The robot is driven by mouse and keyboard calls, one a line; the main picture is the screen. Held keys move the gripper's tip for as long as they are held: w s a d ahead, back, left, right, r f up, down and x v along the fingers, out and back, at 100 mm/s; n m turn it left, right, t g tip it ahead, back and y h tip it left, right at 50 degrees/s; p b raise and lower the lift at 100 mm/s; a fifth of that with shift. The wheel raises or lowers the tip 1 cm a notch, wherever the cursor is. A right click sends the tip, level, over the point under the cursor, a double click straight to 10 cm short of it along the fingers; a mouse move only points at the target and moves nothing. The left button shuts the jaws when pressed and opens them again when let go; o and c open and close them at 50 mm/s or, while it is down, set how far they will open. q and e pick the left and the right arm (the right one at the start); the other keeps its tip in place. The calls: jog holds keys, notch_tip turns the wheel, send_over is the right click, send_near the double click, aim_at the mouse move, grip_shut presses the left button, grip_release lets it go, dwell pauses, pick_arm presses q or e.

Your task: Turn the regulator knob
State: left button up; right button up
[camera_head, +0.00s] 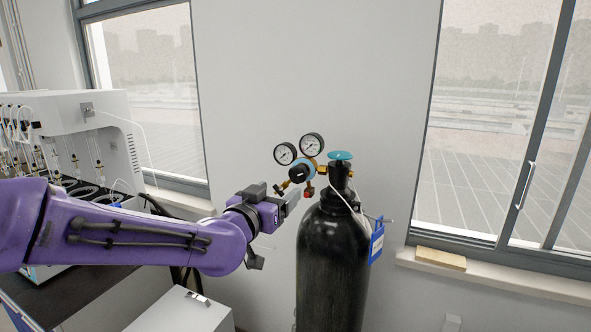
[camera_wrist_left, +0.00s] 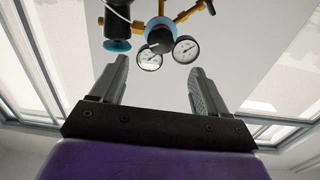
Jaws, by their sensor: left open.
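The regulator with two round gauges (camera_head: 298,150) sits on top of a black gas cylinder (camera_head: 332,262). Its black regulator knob (camera_head: 297,174) with a blue ring faces left of the cylinder. In the left wrist view the knob (camera_wrist_left: 159,39) shows beyond the fingertips, between and above them. A teal valve wheel (camera_head: 340,155) tops the cylinder; it also shows in the wrist view (camera_wrist_left: 117,45). My left gripper (camera_head: 290,200) is open and empty, just below and left of the knob, apart from it in the wrist view (camera_wrist_left: 158,76). My right gripper is not in view.
A blue tag (camera_head: 377,243) hangs at the cylinder's right. A white distiller (camera_head: 75,125) stands on a dark bench at left. A white box (camera_head: 182,312) is below my arm. A wooden block (camera_head: 440,258) lies on the right windowsill. The wall stands behind the cylinder.

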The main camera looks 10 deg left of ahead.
aim_at(296, 177)
pick_arm(q)
jog(key=w+p, duration=0.1)
jog(key=w, duration=0.2)
jog(key=w+d+p, duration=0.1)
jog(key=w, duration=0.2)
jog(key=w+d+p, duration=0.1)
jog(key=w, duration=0.3)
jog(key=shift+w+f+p, duration=0.1)
jog(key=shift+w+p, duration=0.2)
jog(key=shift+p, duration=0.05)
jog(key=c, duration=1)
